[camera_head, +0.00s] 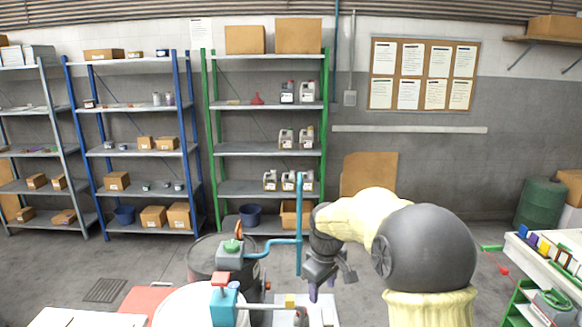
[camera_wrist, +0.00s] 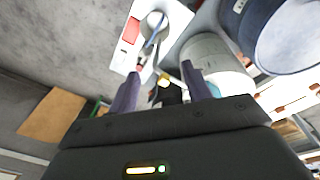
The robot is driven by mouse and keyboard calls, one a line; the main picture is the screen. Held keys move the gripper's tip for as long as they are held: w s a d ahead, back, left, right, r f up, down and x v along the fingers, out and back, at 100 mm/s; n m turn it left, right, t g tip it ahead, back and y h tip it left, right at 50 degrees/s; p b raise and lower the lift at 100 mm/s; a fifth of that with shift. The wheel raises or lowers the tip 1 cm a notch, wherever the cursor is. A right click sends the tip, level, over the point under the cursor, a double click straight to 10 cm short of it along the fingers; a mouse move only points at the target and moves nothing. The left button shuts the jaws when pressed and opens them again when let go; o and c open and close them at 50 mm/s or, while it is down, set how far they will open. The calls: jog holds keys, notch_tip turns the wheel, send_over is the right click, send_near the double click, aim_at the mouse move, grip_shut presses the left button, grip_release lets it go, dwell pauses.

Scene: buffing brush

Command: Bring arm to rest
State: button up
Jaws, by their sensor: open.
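My gripper (camera_head: 322,288) hangs from my cream and grey arm in the lower middle of the head view, pointing down. In the wrist view its two dark purple fingers (camera_wrist: 161,70) are spread apart with nothing held between them. Beyond the fingers is a white surface (camera_wrist: 178,18) with a red patch and a round grey part on it. Small items seen between the fingers are too blurred to name. I cannot make out a buffing brush for certain.
A dark drum (camera_head: 207,262) with a blue pump pipe (camera_head: 299,215) stands just left of my gripper. A white drum (camera_head: 183,308) is nearer. Blue shelves (camera_head: 135,107) and green shelves (camera_head: 265,148) line the back wall. A white workbench (camera_head: 540,262) is at right.

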jog(key=s+d+f+m, duration=0.1)
jog(key=s+d+m, duration=0.1)
jog(key=s, duration=0.5)
jog(key=s+d+f+m, duration=0.2)
jog(key=s+d+m, duration=0.1)
jog(key=s, duration=0.5)
jog(key=s+d+f+m+t, duration=0.1)
jog(key=s+d+m, duration=0.1)
jog(key=s+m, duration=0.2)
jog(key=s, duration=0.3)
jog(key=shift+s+d+f, duration=0.25)
jog(key=shift+s+f, duration=0.05)
jog(key=shift+f, duration=0.1)
